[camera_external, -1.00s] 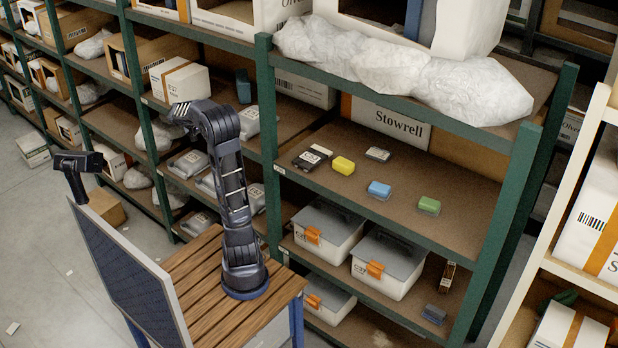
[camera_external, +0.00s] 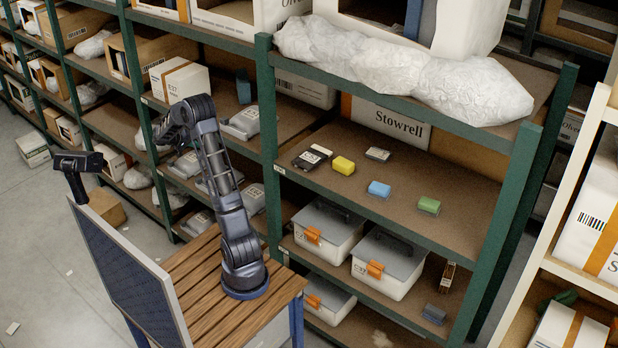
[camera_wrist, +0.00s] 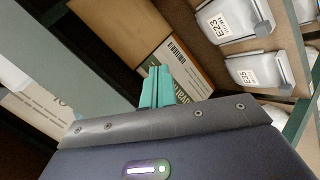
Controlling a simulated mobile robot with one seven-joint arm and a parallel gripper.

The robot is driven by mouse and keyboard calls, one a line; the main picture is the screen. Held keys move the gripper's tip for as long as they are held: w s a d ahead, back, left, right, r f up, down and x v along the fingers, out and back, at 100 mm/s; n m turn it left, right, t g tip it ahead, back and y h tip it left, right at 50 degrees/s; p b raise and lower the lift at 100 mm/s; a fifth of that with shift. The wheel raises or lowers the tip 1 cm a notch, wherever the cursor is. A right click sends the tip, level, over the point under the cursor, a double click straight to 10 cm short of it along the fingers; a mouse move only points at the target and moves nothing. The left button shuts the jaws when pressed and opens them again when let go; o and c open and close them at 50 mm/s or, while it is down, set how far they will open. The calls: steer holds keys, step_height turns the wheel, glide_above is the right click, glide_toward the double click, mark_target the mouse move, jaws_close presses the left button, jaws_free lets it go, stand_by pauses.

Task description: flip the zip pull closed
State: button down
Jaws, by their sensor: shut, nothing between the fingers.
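My gripper (camera_wrist: 157,88) shows in the wrist view as two teal fingers pressed together, with nothing between them. Two pale grey pouches lie on the shelf at the upper right of that view: one labelled E23 (camera_wrist: 222,20) and one labelled E35 (camera_wrist: 250,70). Each has a small grey tab at its right end, one on the E23 pouch (camera_wrist: 263,29) and one on the E35 pouch (camera_wrist: 287,87). I cannot tell which is the zip pull or whether it is open. The fingers are apart from both pouches. In the external view my fingertips cannot be made out.
Beside the fingers are a brown carton (camera_wrist: 120,30) and a white labelled box (camera_wrist: 185,70). A green rack post (camera_wrist: 302,118) stands at right. In the external view, similar pouches (camera_external: 242,122) lie on the shelves behind my arm. The right-hand shelf holds a yellow block (camera_external: 343,165).

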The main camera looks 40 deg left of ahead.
mark_target(199, 180)
steer(key=s+a+f+n+t+y, duration=0.1)
steer(key=a+f+n+t+y, duration=0.1)
steer(key=a+f, duration=0.4)
steer(key=s+a+f+n+t+y, duration=0.1)
steer(key=a+f+n, duration=0.4)
steer(key=f, duration=1.2)
steer(key=s+a+f+n+t+y, duration=0.2)
steer(key=a+f, duration=0.4)
steer(key=f, duration=0.6)
steer(key=n+t+y, duration=0.1)
steer(key=y, duration=0.1)
steer(key=shift+a+t+y, duration=0.3)
steer(key=shift+a+y, duration=0.1)
steer(key=shift+w, duration=0.1)
steer(key=x, duration=1)
steer(key=shift+a+r, duration=0.1)
steer(key=shift+d, duration=2.05)
